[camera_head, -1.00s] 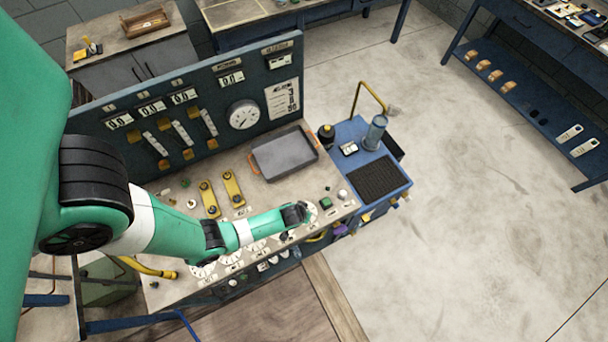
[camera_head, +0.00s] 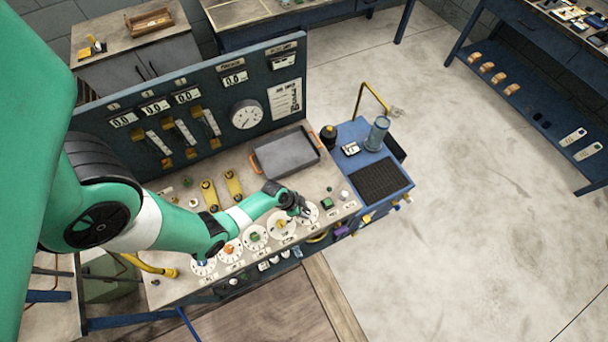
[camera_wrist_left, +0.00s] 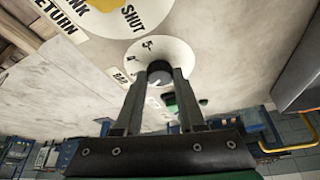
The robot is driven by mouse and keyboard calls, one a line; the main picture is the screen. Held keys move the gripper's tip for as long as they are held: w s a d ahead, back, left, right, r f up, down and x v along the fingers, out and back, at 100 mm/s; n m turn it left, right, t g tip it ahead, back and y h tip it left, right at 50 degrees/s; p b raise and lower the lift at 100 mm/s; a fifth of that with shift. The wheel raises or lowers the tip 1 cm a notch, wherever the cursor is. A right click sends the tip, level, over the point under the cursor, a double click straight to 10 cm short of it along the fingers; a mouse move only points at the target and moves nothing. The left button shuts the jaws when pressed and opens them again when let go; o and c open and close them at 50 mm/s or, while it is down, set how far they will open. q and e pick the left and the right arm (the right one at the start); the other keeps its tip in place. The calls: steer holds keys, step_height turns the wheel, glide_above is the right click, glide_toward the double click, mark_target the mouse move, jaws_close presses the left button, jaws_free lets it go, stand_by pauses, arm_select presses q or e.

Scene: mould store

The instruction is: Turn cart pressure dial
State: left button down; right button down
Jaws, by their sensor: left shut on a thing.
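A white round dial (camera_head: 312,214) with a dark knob lies at the right end of a row of dials on the console top. In the left wrist view its white plate (camera_wrist_left: 175,52) shows printed marks and a small label beside it that seems to read "BAR". My left gripper (camera_head: 301,211) is over this dial. In the left wrist view its two fingers (camera_wrist_left: 159,82) are shut on the dark knob (camera_wrist_left: 159,68), one on each side. The gripper hides part of the dial in the head view, and the pointer's setting cannot be read. My right gripper is not in view.
Other dials, one with a yellow knob (camera_head: 281,226), run leftward along the console. A grey tray (camera_head: 286,153) and two yellow-handled parts lie behind. A green button (camera_head: 327,203) sits to the right. A blue cart (camera_head: 349,133) stands beside the console. The upright panel (camera_head: 215,135) bounds the back.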

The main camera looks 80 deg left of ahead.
arm_select(q)
steer(key=m+h, duration=0.1)
steer(key=m, duration=0.1)
steer(key=shift+a+m, duration=0.15)
steer(key=shift+m, duration=0.15)
steer(key=shift+m+g+h+p, duration=0.45)
steer(key=shift+m+p, duration=0.3)
steer(key=shift+m, duration=0.65)
steer(key=c, duration=0.5)
jaws_free()
